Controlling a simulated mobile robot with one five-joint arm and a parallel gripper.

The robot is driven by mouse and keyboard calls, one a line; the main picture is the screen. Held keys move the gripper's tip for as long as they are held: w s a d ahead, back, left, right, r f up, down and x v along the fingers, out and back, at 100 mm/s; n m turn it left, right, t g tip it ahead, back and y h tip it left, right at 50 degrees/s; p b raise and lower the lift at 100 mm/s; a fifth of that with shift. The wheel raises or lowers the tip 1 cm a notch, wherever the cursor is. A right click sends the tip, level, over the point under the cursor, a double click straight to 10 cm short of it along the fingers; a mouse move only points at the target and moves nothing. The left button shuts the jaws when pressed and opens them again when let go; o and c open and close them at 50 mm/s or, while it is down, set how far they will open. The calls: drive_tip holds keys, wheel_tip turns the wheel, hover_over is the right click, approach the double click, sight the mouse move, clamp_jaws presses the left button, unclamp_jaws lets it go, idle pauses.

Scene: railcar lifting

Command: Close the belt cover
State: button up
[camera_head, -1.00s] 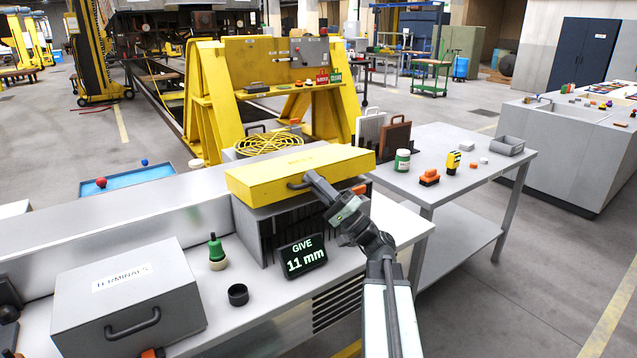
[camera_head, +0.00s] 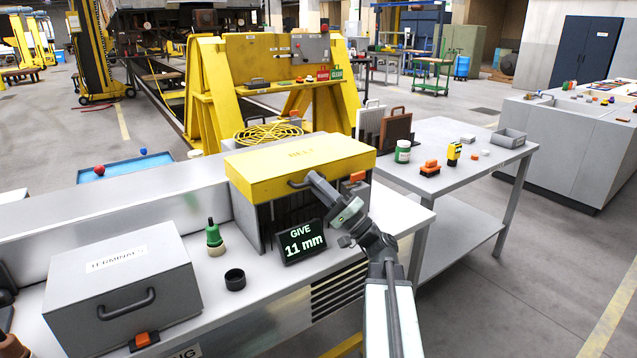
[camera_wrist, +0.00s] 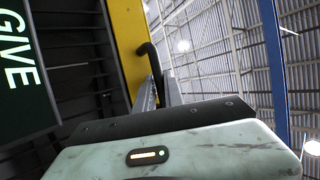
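The yellow belt cover (camera_head: 300,160) sits over a grey slotted housing (camera_head: 247,212) on the workbench. My gripper (camera_head: 314,179) is at this handle, reaching in from the front right. In the wrist view, the dark handle (camera_wrist: 150,58) runs down between the two fingers (camera_wrist: 160,92), which are close around it. The cover's yellow edge (camera_wrist: 127,40) runs just left of them. The head view does not clearly show whether the cover's front edge touches the housing.
A display reading "GIVE 11 mm" (camera_head: 302,243) stands just left of my arm, below the cover. An orange latch piece (camera_head: 357,177) is right of the handle.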

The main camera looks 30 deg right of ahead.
drive_tip(key=shift+a+f+n, duration=0.1)
drive_tip(key=shift+a+n, duration=0.2)
drive_tip(key=shift+a, duration=0.3)
drive_tip(key=shift+d, duration=0.1)
drive_tip(key=b+v, duration=0.4)
drive_tip(key=v, duration=0.3)
drive_tip(key=shift+s+d, duration=0.2)
drive_tip(key=shift+s, duration=0.15)
drive_tip(key=shift+f, duration=0.15)
